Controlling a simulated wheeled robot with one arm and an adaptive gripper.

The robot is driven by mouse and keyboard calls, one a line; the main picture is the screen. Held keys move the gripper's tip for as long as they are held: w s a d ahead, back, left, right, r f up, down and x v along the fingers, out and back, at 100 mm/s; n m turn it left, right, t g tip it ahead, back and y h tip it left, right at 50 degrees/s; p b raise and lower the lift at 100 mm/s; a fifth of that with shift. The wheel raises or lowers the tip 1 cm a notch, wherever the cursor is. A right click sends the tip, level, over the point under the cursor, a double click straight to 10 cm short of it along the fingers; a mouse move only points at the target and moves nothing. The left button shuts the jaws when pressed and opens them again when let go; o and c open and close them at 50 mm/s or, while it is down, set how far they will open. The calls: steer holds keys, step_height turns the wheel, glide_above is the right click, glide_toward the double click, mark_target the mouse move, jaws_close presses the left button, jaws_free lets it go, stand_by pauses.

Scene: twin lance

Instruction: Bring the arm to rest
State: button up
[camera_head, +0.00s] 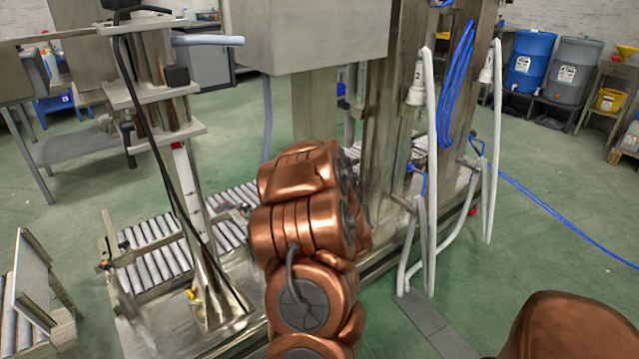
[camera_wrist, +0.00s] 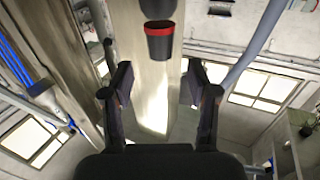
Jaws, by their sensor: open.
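My arm, in copper-coloured links (camera_head: 300,225), stands folded in the middle of the head view, in front of the steel machine. My gripper (camera_wrist: 158,85) shows in the wrist view with its two dark fingers spread wide apart. Nothing is between the fingers. The wrist view looks upward past a steel post (camera_wrist: 140,60), with a dark cylinder with a red band (camera_wrist: 160,40) beyond the fingertips. In the head view the gripper is hidden behind the arm links.
A steel machine frame (camera_head: 385,110) with a large grey box (camera_head: 310,32) stands close behind my arm. White lances (camera_head: 428,180) hang right of it. A roller conveyor (camera_head: 160,262) lies left. Blue (camera_head: 528,60) and grey (camera_head: 572,70) drums stand far right. Green floor at right is mostly clear.

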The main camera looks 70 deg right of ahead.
steer(key=shift+s+a, duration=0.45)
steer(key=shift+a, duration=0.15)
steer(key=w+a+r+n+g+y+p, duration=0.1)
steer(key=w+a+r+y+p, duration=0.1)
steer(key=w+a+r+p, duration=0.25)
steer(key=w+a+r+n+g+y+p, duration=0.1)
steer(key=w+a+r+y+p, duration=0.2)
steer(key=a, duration=0.4)
steer(key=w+a+r+n+g+y+p, duration=0.1)
steer(key=w+a+r+g+p, duration=0.1)
steer(key=w+a+r+p, duration=0.35)
steer(key=w+a+r+n+g+y+p, duration=0.1)
steer(key=w+a+r+y+p, duration=0.1)
steer(key=a, duration=0.7)
steer(key=s+a+r+n+g+y+p, duration=0.2)
steer(key=s+a+r+p, duration=0.15)
steer(key=a, duration=0.55)
steer(key=s+a+r+n+g+y+p, duration=0.1)
steer(key=s+a+r+y+p, duration=0.25)
steer(key=a, duration=0.65)
steer(key=s+a+r+n+g+p, duration=0.25)
steer(key=s+a+r, duration=0.2)
steer(key=a, duration=0.45)
steer(key=s+a+r+g+p, duration=0.1)
steer(key=s+a+r, duration=0.1)
steer(key=s+a, duration=0.1)
steer(key=s+a+r+n+g+y+p, duration=0.1)
steer(key=s+a, duration=0.2)
steer(key=s, duration=0.3)
steer(key=shift+r, duration=0.35)
